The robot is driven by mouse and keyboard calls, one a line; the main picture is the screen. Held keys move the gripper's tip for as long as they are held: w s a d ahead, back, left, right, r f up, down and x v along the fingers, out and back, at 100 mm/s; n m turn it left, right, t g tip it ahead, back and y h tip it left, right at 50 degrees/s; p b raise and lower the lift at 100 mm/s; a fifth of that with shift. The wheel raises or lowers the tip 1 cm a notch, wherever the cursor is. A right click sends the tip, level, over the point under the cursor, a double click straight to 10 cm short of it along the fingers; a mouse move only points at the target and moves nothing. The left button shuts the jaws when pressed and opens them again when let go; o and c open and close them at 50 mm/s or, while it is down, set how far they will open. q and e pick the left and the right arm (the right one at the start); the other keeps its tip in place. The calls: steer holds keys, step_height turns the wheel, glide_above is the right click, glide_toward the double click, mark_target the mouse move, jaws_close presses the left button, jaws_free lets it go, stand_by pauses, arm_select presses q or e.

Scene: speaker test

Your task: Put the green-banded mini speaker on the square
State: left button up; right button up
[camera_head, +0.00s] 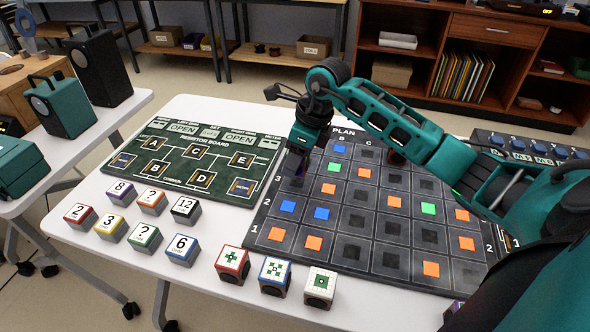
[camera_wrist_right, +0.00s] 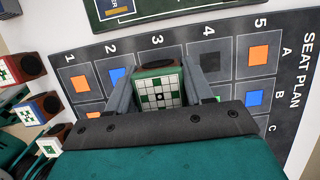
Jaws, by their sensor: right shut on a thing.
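My right gripper (camera_head: 297,163) is low over the left side of the dark seat-plan board (camera_head: 262,232). In the head view the gripper mostly hides that speaker. It is over column 3, near row A, and covers the square under it. I cannot tell whether it touches the board. Blue squares (camera_head: 288,206) and orange squares (camera_head: 277,233) show nearby. My left gripper is not in view.
A red-banded speaker (camera_head: 232,264), a blue-banded one (camera_head: 275,275) and a white-topped one (camera_head: 320,287) stand before the board. Several numbered blocks (camera_head: 143,236) stand left of them. A green resistor board (camera_head: 200,160) lies behind.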

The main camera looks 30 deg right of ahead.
step_height(320, 180, down, 4)
steer(key=shift+r, duration=0.2)
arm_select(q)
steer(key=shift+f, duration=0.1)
arm_select(e)
steer(key=shift+f+b, duration=0.2)
steer(key=shift+b, duration=0.15)
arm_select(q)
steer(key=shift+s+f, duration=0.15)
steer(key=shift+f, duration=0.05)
arm_select(e)
steer(key=o, duration=1.1)
steer(key=shift+r, duration=0.1)
steer(key=shift+r, duration=0.15)
arm_select(q)
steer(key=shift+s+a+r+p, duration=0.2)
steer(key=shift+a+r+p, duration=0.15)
steer(key=shift+p, duration=0.6)
arm_select(e)
steer(key=v, duration=1.2)
